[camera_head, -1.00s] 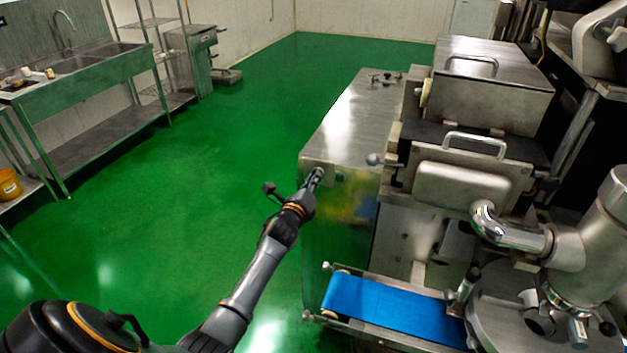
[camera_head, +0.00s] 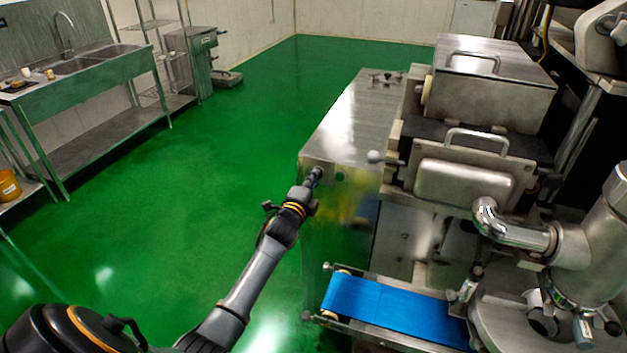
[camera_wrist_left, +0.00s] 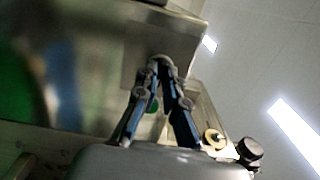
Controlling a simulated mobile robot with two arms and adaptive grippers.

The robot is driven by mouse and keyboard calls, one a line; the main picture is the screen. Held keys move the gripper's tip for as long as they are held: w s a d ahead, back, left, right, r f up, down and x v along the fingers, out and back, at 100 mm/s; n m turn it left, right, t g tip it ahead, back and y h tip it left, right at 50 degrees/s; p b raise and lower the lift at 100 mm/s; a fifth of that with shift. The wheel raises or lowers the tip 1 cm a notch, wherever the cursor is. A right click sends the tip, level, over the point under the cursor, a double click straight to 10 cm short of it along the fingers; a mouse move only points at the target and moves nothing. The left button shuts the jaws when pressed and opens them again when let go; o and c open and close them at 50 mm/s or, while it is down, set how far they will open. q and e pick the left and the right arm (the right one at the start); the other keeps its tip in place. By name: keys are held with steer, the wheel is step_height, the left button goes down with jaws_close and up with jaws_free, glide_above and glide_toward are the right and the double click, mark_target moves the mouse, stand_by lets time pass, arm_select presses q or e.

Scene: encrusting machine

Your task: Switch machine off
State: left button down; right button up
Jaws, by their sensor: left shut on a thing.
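The steel encrusting machine (camera_head: 350,115) stands at the right of the head view. Its front-left end panel carries the controls. My left gripper (camera_head: 316,175) reaches that panel from the lower left. In the left wrist view the two fingers (camera_wrist_left: 160,66) converge and are shut on a small grey knob (camera_wrist_left: 160,60) on the panel. The fingers hide most of the knob, so its setting cannot be told. A green button (camera_head: 340,177) sits just right of the gripper on the same panel. My right gripper is not in view.
A blue conveyor belt (camera_head: 385,308) juts out below the panel, right of my left arm. A steel sink bench (camera_head: 85,70) and shelves stand at the far left. The green floor (camera_head: 190,190) between is clear.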

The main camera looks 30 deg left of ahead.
arm_select(q)
steer(key=shift+f+n, duration=0.1)
steer(key=shift+n, duration=4.1)
steer(key=c, duration=1.4)
jaws_free()
steer(key=shift+c, duration=0.2)
steer(key=v, duration=1.2)
steer(key=shift+d, duration=0.1)
